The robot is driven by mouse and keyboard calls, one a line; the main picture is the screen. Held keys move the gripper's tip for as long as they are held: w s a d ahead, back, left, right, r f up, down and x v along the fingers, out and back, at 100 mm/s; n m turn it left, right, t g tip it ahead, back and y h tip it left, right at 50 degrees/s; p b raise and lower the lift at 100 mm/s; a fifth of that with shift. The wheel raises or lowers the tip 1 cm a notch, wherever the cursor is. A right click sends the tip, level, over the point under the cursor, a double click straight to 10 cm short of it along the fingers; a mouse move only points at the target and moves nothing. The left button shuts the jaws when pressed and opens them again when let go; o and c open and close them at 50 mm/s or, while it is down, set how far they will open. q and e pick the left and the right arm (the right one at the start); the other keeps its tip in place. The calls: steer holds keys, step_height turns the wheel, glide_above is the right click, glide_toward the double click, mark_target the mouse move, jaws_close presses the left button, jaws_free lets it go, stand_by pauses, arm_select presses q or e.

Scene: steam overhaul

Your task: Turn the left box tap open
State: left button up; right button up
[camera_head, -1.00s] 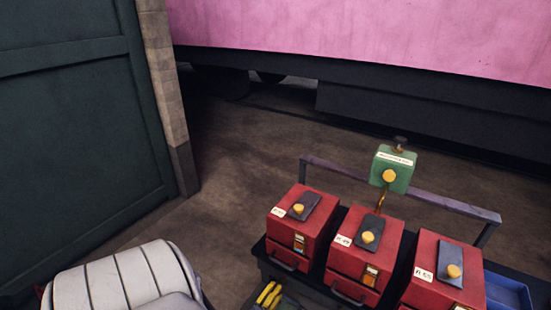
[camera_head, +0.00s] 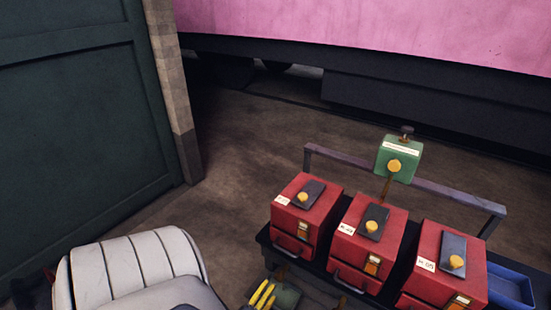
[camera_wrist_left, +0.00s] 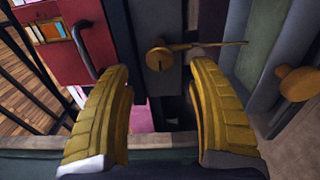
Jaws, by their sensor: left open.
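Three red boxes stand in a row in the head view. The left box (camera_head: 322,222) has a dark plate on its lid with a yellow knob (camera_head: 303,197). My left gripper (camera_head: 262,296) has yellow fingers and shows at the bottom edge, in front of and below the left box. In the left wrist view my left gripper (camera_wrist_left: 160,72) is open and empty. A brass tap with a thin lever (camera_wrist_left: 160,58) sits on a dark grey plate between and beyond its fingertips, apart from them. I cannot tell which box it belongs to. My right gripper is not in view.
A green box (camera_head: 398,158) with a yellow knob stands behind the row near a rail (camera_head: 450,196). A blue tray (camera_head: 510,285) is at the right. In the left wrist view a red panel (camera_wrist_left: 65,55) with a handle is at the left, and a round brass knob (camera_wrist_left: 296,83) at the right.

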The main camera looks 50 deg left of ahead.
arm_select(q)
steer(key=shift+v, duration=2.65)
